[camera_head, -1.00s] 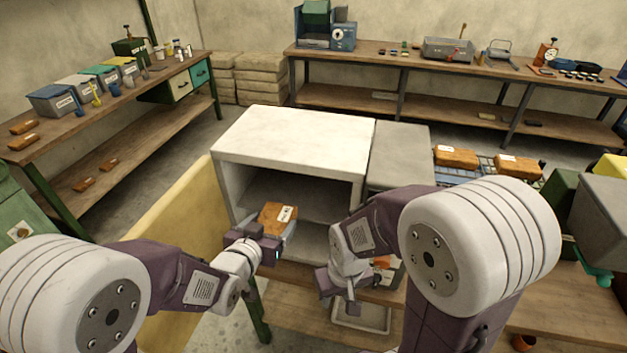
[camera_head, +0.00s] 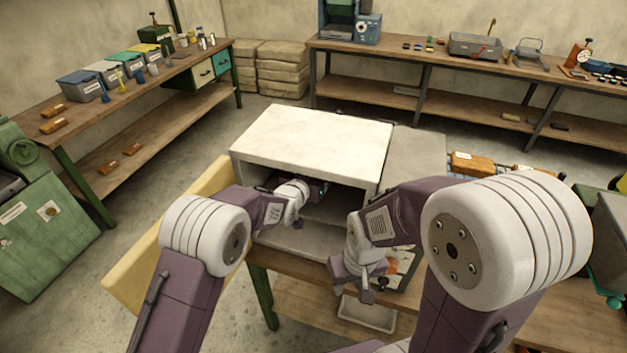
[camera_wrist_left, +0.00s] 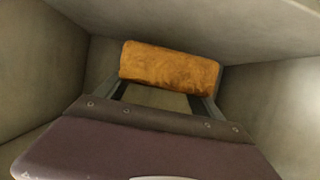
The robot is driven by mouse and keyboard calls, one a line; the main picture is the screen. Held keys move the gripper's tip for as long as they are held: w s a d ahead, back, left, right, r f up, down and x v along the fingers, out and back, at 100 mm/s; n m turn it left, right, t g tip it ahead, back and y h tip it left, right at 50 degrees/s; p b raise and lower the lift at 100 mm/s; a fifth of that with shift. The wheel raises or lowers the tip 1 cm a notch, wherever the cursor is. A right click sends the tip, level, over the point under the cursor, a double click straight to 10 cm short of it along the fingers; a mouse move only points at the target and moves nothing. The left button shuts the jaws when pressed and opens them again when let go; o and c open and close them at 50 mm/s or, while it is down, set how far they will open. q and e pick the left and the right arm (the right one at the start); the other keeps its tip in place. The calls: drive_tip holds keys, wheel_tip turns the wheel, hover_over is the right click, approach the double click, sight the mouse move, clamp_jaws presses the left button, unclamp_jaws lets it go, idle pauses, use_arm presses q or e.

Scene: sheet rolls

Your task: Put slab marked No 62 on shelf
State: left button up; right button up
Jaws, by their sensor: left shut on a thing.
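An orange-brown slab (camera_wrist_left: 170,66) is between the fingers of my left gripper (camera_wrist_left: 163,92) in the left wrist view. No label shows on the side that faces the camera. In the head view my left gripper (camera_head: 320,190) reaches into the open front of the white cabinet (camera_head: 310,135), above its inner shelf (camera_head: 338,212). The slab is hidden there. The wrist view shows grey walls close around the slab; I cannot tell whether it touches the shelf. My right gripper (camera_head: 367,286) hangs empty in front of the cabinet's lower right; its finger gap is unclear.
A grey block (camera_head: 418,150) stands against the cabinet's right side. More orange slabs with white labels (camera_head: 472,164) lie on a rack to the right. A yellow panel (camera_head: 150,262) leans at the left. A pale tray (camera_head: 367,314) sits below the bench.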

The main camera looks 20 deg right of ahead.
use_arm(q)
drive_tip(key=shift+w+d, duration=0.15)
drive_tip(key=shift+w, duration=0.05)
wheel_tip(320, 180, down, 3)
drive_tip(key=shift+r+p, duration=0.15)
drive_tip(key=shift+p, duration=0.35)
drive_tip(key=shift+f, duration=0.35)
drive_tip(key=shift+f, duration=0.2)
drive_tip(key=o, duration=1.9)
